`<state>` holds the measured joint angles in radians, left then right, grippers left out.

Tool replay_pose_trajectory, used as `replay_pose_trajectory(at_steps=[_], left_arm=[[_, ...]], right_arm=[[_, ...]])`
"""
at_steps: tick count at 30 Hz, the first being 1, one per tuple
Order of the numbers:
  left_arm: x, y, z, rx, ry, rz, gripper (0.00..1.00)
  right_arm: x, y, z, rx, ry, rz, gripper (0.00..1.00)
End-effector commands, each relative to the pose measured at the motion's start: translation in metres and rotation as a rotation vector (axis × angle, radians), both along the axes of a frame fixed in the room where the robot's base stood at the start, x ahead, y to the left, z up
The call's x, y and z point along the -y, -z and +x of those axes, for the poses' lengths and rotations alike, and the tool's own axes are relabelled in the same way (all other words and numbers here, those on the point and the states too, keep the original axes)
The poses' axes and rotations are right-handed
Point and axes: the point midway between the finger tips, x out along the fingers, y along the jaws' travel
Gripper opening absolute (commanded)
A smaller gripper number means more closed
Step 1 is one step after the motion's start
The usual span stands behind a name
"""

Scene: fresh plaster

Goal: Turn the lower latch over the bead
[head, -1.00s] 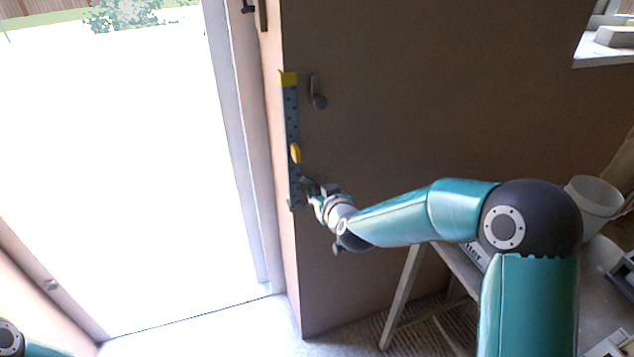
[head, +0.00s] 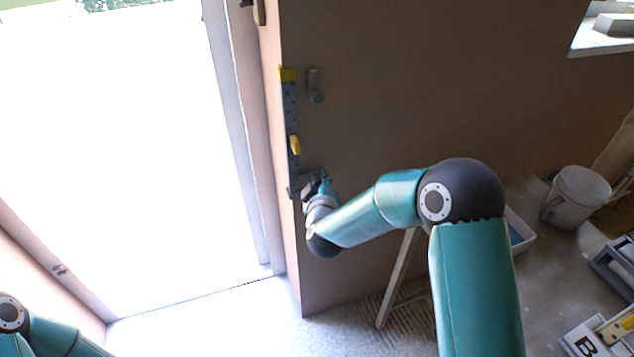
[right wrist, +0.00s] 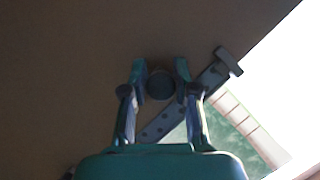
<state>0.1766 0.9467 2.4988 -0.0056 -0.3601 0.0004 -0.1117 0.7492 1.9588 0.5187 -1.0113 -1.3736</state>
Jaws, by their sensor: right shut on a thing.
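The bead (head: 291,112), a dark perforated strip with a yellow top end and a yellow piece partway down, stands upright along the wall's edge by the bright opening. The upper latch (head: 313,82), with a round knob, is on the wall just right of the bead, apart from it. My right gripper (head: 318,186) is at the bead's lower end. In the right wrist view my right gripper (right wrist: 160,75) is shut on the round knob of the lower latch (right wrist: 160,86). The bead (right wrist: 165,123) passes diagonally beside it. The lower latch's bar is mostly hidden. My left gripper is out of view.
A bright doorway opening (head: 110,160) lies left of the wall edge. A wooden trestle leg (head: 398,280) stands below my right arm. A white bucket (head: 577,193) and trays (head: 612,265) are on the floor at right.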

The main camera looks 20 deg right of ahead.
Motion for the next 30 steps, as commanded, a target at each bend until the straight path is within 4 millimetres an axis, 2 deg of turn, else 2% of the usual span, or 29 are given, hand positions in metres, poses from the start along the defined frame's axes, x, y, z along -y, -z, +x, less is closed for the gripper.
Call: replay_pose_trajectory(at_steps=[1,15,16,20,30], left_arm=[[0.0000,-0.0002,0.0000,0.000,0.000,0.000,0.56],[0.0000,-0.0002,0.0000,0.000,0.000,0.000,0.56],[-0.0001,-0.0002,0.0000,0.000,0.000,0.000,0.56],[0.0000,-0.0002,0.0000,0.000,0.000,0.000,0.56],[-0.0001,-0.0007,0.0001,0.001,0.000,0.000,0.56]], right_arm=[[-0.0047,0.0012,-0.0002,-0.004,-0.013,-0.010,0.00],[-0.0058,0.0021,-0.0004,-0.005,-0.016,-0.026,0.00],[-0.0059,0.0022,-0.0004,-0.005,-0.016,-0.026,0.32],[-0.0048,0.0019,-0.0004,-0.004,-0.014,-0.025,0.53],[-0.0026,0.0005,-0.0015,-0.002,-0.007,-0.023,0.53]])
